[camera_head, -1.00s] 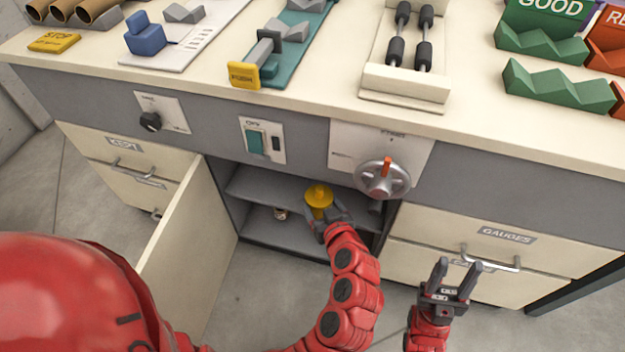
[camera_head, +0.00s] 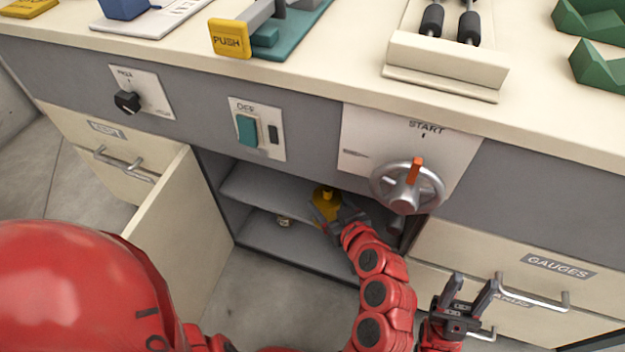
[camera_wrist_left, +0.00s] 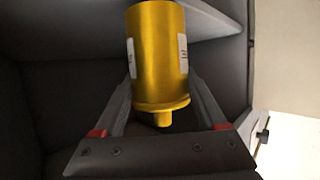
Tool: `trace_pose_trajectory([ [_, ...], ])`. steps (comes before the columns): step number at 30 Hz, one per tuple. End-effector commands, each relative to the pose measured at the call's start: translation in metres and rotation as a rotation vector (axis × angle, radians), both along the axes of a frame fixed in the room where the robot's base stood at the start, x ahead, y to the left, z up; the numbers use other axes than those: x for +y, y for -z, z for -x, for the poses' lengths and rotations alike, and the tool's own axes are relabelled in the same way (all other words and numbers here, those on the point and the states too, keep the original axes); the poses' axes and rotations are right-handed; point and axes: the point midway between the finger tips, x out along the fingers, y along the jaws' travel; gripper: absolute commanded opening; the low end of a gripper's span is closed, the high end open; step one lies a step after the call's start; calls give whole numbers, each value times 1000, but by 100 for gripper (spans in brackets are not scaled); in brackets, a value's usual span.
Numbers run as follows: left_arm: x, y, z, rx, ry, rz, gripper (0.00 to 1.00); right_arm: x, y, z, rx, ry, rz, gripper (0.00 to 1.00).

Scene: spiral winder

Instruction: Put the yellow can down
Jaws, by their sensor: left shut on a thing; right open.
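The yellow can (camera_head: 325,200) is inside the open cupboard, at the level of the middle shelf (camera_head: 262,185). My left gripper (camera_head: 338,218) is shut on the can. In the left wrist view the can (camera_wrist_left: 157,55) stands between the two fingers of the left gripper (camera_wrist_left: 160,95), its knobbed end toward the camera. The shelf (camera_wrist_left: 215,22) shows beside and behind it. I cannot tell whether the can touches the shelf. My right gripper (camera_head: 468,290) is open and empty in front of the gauges drawer.
The cupboard door (camera_head: 180,215) hangs open on the left. A small pale can (camera_head: 284,221) stands on the lower shelf. The START wheel (camera_head: 407,187) juts out above right. A drawer handle (camera_head: 535,292) is close to my right gripper.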

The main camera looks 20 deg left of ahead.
Motion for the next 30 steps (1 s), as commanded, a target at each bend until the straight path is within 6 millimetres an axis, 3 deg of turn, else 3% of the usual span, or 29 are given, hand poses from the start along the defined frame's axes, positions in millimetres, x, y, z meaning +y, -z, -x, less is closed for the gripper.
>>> trace_pose_trajectory([
  [1, 12, 2, -8, 4, -11, 3, 8, 0, 2, 0, -1, 0, 1, 47],
  [7, 33, 1, -35, 2, -3, 0, 8, 0, 4, 1, -5, 1, 6, 47],
  [21, 61, 1, -63, 1, -5, 1, 8, 0, 9, 2, -12, 1, 14, 47],
  [30, 60, 17, -64, 1, 0, 0, 8, 4, 20, 1, -11, -11, 42, 47],
])
